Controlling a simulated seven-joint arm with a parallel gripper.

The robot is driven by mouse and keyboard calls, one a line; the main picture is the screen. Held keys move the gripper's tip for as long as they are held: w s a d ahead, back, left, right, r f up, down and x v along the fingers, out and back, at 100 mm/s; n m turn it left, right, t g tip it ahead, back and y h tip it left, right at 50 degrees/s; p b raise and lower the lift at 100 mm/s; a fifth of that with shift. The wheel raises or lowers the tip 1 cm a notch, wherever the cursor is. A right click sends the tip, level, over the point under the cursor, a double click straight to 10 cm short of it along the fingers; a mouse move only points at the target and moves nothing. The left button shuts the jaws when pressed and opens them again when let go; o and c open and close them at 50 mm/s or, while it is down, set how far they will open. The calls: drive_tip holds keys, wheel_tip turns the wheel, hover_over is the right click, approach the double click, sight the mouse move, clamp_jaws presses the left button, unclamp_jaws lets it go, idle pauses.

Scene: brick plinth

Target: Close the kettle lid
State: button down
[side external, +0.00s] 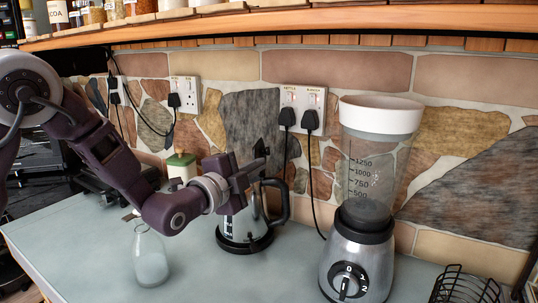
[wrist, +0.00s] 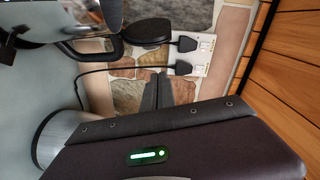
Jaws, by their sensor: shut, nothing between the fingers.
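The kettle (side external: 232,228) has a metal body, a black base and a black handle (side external: 283,203). It stands on the worktop, its upper part hidden behind my gripper in the side view. In the wrist view the kettle (wrist: 92,14) is cut off at the top left. Its black lid (wrist: 148,31) shows as a round disc standing up from the body, open. My gripper (side external: 262,150) is at the height of the kettle's top. Its dark fingers (wrist: 157,90) are shut and empty, apart from the lid in the wrist view.
A blender (side external: 365,235) stands to the right of the kettle. A glass bottle (side external: 150,258) is at the front left, and a green-lidded jar (side external: 181,167) is behind my arm. A stone wall with plugged sockets (side external: 303,105) is behind. A wooden shelf (side external: 300,20) runs above.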

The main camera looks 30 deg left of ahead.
drive_tip(key=w+d+m+t, duration=0.1)
drive_tip(key=w+d+m, duration=0.1)
drive_tip(key=w, duration=0.9)
drive_tip(key=shift+s+a+f, duration=0.1)
drive_tip(key=shift+s+a, duration=0.1)
drive_tip(key=shift+a, duration=0.5)
drive_tip(key=shift+s+a+f, duration=0.1)
drive_tip(key=shift+s+a, duration=0.15)
drive_tip(key=shift+a, duration=0.45)
drive_tip(key=shift+s+a+f, duration=0.1)
drive_tip(key=shift+s+a, duration=0.1)
drive_tip(key=shift+a, duration=0.5)
drive_tip(key=shift+n, duration=0.3)
